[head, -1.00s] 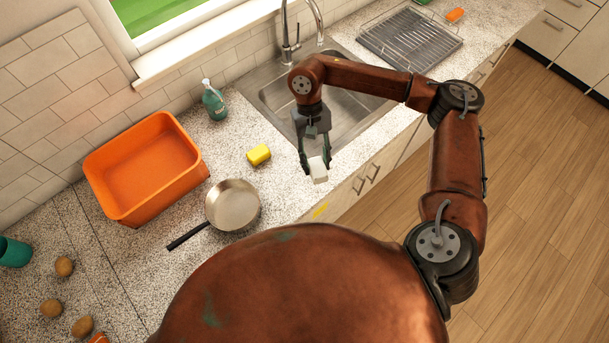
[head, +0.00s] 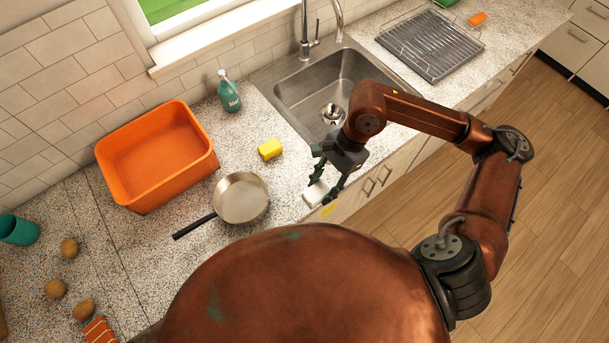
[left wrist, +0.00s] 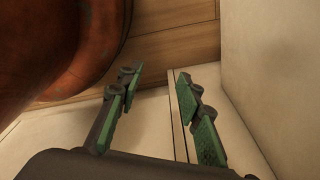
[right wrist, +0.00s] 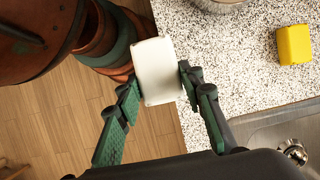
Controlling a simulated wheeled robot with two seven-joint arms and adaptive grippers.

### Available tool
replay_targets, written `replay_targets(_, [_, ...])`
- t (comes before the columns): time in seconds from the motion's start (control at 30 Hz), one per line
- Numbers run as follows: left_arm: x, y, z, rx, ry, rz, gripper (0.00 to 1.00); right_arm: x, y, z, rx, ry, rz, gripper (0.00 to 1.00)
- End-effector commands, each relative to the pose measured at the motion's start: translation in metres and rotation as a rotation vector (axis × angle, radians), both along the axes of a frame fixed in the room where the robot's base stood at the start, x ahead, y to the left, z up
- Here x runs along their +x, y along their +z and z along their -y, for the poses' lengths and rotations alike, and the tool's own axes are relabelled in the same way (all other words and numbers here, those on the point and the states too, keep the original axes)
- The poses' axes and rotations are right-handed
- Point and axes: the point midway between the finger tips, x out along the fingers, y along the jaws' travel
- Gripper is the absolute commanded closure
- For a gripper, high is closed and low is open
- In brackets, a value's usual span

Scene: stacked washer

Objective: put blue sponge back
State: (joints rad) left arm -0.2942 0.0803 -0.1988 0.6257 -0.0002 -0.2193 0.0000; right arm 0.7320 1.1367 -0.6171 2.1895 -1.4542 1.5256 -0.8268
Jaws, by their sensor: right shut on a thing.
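No blue sponge shows in any view. My right gripper (head: 325,186) is shut on a white block (head: 316,194) at the front edge of the counter. In the right wrist view the white block (right wrist: 158,70) sits between the fingertips (right wrist: 160,84), partly past the counter edge and over the floor. A yellow sponge-like block (head: 270,149) lies on the counter left of the sink; it also shows in the right wrist view (right wrist: 294,44). My left gripper (left wrist: 158,82) is open and empty, near pale cabinet fronts, and is not visible in the head view.
A steel pan (head: 241,198), an orange tub (head: 157,160) and a soap bottle (head: 229,93) stand on the counter (head: 285,185). The sink (head: 318,85) is behind my right gripper, with a dish rack (head: 430,45) to its right.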

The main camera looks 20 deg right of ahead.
Motion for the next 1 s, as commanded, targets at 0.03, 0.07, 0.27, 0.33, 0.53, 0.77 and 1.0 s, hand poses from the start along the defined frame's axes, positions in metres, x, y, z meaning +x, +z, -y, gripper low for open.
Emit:
replay_targets(0.03, [-0.002,0.003,0.000,0.000,0.000,-0.002,0.67,0.013,-0.004,-0.002,0.002,-0.002,-0.003,0.84])
replay_targets(0.07, [-0.003,0.004,0.000,0.000,0.001,-0.004,0.67,0.020,-0.007,-0.003,0.002,-0.001,-0.003,0.84])
replay_targets(0.27, [-0.008,0.010,0.000,0.000,0.001,-0.010,0.67,0.064,-0.032,-0.007,0.000,0.000,-0.005,0.84])
replay_targets(0.33, [-0.009,0.011,0.000,0.000,0.001,-0.011,0.67,0.074,-0.046,-0.007,0.000,0.000,-0.006,0.84])
replay_targets(0.53, [-0.009,0.013,0.000,0.000,0.001,-0.011,0.67,0.097,-0.073,-0.009,0.001,0.003,-0.001,0.84])
replay_targets(0.77, [-0.008,0.014,0.000,0.000,0.000,-0.010,0.67,0.106,-0.085,-0.010,-0.001,0.003,-0.002,0.84])
replay_targets(1.0, [-0.006,0.023,0.000,0.000,0.000,-0.007,0.67,0.106,-0.114,-0.010,0.000,0.003,-0.003,0.84])
